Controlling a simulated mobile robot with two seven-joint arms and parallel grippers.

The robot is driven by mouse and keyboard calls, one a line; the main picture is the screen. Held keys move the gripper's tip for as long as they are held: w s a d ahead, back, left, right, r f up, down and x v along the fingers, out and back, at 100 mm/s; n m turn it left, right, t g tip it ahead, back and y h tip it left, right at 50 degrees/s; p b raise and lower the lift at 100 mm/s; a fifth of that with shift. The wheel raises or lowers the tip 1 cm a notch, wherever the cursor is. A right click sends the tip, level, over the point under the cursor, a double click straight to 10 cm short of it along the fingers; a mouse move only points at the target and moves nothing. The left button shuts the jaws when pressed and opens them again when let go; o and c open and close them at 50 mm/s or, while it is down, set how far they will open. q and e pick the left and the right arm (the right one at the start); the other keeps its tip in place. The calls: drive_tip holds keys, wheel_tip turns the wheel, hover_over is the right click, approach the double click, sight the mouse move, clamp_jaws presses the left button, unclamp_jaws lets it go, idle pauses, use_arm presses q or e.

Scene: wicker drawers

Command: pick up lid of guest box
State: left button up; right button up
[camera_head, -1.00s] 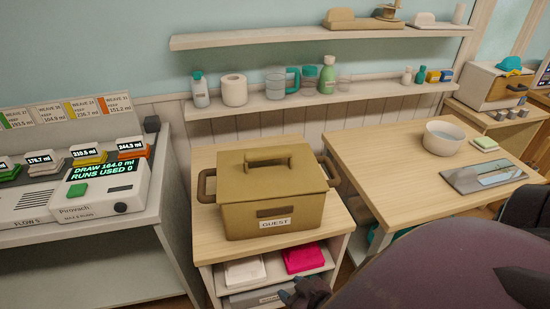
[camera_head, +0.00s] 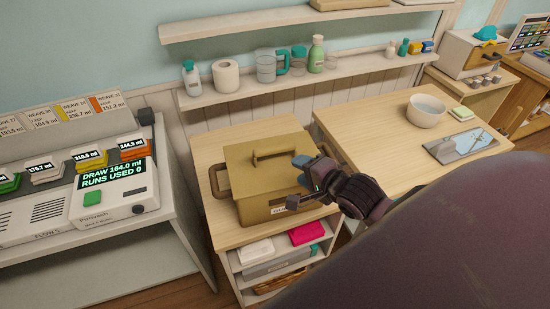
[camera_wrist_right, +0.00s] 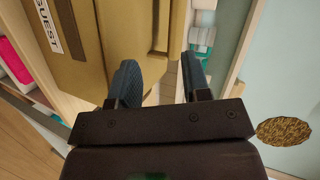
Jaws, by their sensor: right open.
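The guest box (camera_head: 258,207) is a tan box standing on a small wooden table, with dark side handles. Its lid (camera_head: 240,165) sits on top, with a raised bar handle (camera_head: 275,156) across its middle. My right gripper (camera_head: 302,182) is open and empty at the lid's front right part, and it hides part of the box and most of its label. In the right wrist view, the box front (camera_wrist_right: 85,65) with its GUEST label (camera_wrist_right: 47,27) is at the left, beside the open fingers (camera_wrist_right: 160,80). My left gripper is out of view.
A shelf (camera_head: 300,85) with jars, a paper roll and bottles is behind the box. A wooden table (camera_head: 375,145) with a bowl (camera_head: 426,111) stands to the right. A dispenser (camera_head: 125,195) stands to the left. White and pink packs lie below the box.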

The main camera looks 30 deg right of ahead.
sight(278, 151)
drive_tip(key=shift+w+d+r+m+t, duration=0.2)
drive_tip(key=shift+w+r+m+t, duration=0.15)
drive_tip(key=shift+r+m, duration=0.3)
drive_tip(key=shift+w+m, duration=0.25)
drive_tip(key=shift+w, duration=0.35)
drive_tip(key=shift+p+x, duration=0.6)
drive_tip(key=shift+x, duration=4.35)
drive_tip(key=shift+a, duration=0.2)
drive_tip(key=shift+c, duration=0.2)
clamp_jaws()
